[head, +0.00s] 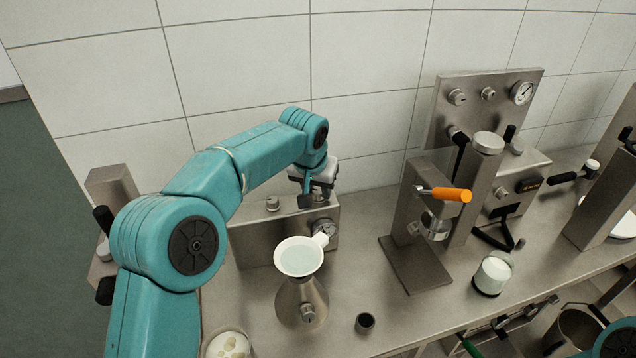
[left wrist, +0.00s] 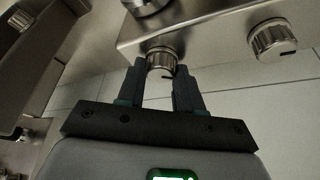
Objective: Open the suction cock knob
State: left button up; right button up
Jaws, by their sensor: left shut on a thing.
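My left gripper (head: 316,196) is at the top of a low steel box (head: 258,240) against the tiled wall. In the left wrist view, the two dark fingers of the left gripper (left wrist: 160,78) are closed on the sides of a ribbed metal knob (left wrist: 161,58) on the box. The knob has a dark mark near its rim. A second, similar knob (left wrist: 272,38) on the same box stands free, and it also shows in the head view (head: 273,203). The held knob is hidden by the gripper in the head view. My right gripper is out of view.
A small dark cup (head: 365,322) is nearby. A steel machine with an orange handle (head: 452,194) stands to the right.

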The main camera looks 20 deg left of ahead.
pick_arm(q)
jog(key=m+p, duration=0.1)
jog(key=m, duration=0.1)
jog(key=m+h+p, duration=0.2)
jog(key=m+p, duration=0.1)
jog(key=shift+w+a+r+m, duration=0.1)
jog(key=shift+a+r+m, duration=0.1)
jog(key=shift+r+m, duration=0.15)
jog(key=m+h+p, duration=0.1)
jog(key=m+p, duration=0.1)
jog(key=m+g+p, duration=0.1)
jog(key=m+p, duration=0.1)
jog(key=m, duration=0.1)
jog(key=shift+w+a+g+h, duration=0.1)
jog(key=shift+g+h, duration=0.2)
jog(key=shift+h, duration=0.1)
jog(key=shift+m, duration=0.35)
jog(key=o, duration=1)
jog(key=shift+f, duration=0.1)
jog(key=shift+o, duration=0.2)
